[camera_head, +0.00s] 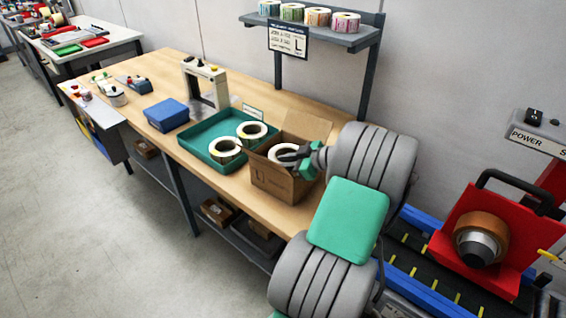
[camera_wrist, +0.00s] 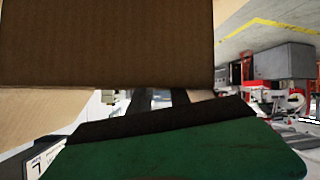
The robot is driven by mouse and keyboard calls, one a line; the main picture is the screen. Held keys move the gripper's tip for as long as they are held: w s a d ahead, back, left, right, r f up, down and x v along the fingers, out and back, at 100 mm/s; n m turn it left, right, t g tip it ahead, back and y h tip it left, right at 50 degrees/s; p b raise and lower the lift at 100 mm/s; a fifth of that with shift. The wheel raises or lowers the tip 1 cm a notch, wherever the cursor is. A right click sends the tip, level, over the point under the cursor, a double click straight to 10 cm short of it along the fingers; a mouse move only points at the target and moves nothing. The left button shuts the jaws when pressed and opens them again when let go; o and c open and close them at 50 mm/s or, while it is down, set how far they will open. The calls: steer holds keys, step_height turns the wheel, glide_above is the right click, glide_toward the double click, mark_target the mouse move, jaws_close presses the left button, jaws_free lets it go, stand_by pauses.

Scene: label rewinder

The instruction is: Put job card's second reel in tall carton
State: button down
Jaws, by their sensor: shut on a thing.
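The brown open carton (camera_head: 272,185) stands on the bench with its flaps up. A white reel (camera_head: 284,150) shows within the carton's opening. My gripper (camera_head: 293,157) reaches in over the carton's right side and is shut on this reel; the exact contact is hard to see. In the wrist view, a cardboard panel (camera_wrist: 105,45) fills the top, and my dark fingers (camera_wrist: 160,100) are partly hidden behind it. Two more white reels, one nearer (camera_head: 225,149) and one farther (camera_head: 252,131), lie in the green tray (camera_head: 196,137) left of the carton. The job card's small text is unreadable.
A blue box (camera_head: 166,114) and a white-framed device (camera_head: 205,83) stand left of the tray. A shelf (camera_head: 330,38) above the bench holds several reels and a sign (camera_head: 288,41). A red machine (camera_head: 490,235) stands at the right.

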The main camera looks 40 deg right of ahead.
steer(key=shift+f+b, duration=0.3)
steer(key=shift+b, duration=0.15)
steer(key=shift+f, duration=0.1)
steer(key=c, duration=1.5)
jaws_free()
steer(key=b+v, duration=0.1)
steer(key=v, duration=1.1)
steer(key=shift+r, duration=0.5)
